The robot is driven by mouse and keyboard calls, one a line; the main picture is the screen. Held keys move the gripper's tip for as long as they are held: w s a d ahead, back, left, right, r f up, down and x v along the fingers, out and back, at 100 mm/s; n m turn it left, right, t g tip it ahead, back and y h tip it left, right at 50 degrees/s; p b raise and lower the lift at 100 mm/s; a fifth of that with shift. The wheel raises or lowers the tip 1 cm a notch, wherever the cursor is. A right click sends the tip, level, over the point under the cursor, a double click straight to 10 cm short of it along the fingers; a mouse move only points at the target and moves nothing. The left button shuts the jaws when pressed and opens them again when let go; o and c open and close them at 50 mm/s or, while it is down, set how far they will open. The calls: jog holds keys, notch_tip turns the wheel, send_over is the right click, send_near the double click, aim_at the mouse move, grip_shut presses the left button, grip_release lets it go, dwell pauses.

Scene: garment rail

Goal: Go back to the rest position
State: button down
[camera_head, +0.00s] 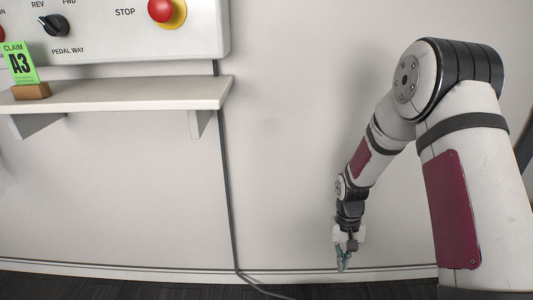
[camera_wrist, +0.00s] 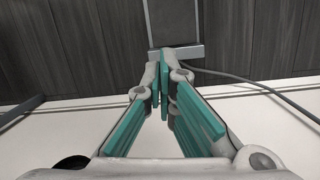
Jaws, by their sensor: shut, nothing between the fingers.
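My gripper (camera_head: 343,262) hangs low at the right in the head view, pointing down in front of the white wall, close to the skirting line. In the wrist view my gripper (camera_wrist: 161,92) shows its teal-padded fingers drawn together at the tips. Nothing is held between them. The arm is bent, with the upper part at the right and the forearm reaching down and to the left. The gripper is well to the right of the shelf and below its level, touching nothing that I can see.
A grey cable (camera_head: 226,190) runs down to the dark floor (camera_head: 120,287). The wall between is clear.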

jog(key=s+r+t, duration=0.1)
jog(key=s+r, duration=0.5)
jog(key=r, duration=0.7)
jog(key=s+r, duration=0.7)
jog(key=r, duration=0.6)
jog(key=s+a+r+n+t, duration=0.1)
jog(key=s+r, duration=0.2)
jog(key=s, duration=0.7)
jog(key=s+a+r, duration=0.1)
jog(key=s+r, duration=0.2)
jog(key=s, duration=0.8)
notch_tip(320, 180, up, 39)
jog(key=t+p, duration=0.4)
jog(key=p, duration=3.3)
jog(key=shift+n, duration=0.3)
jog(key=shift+a, duration=0.1)
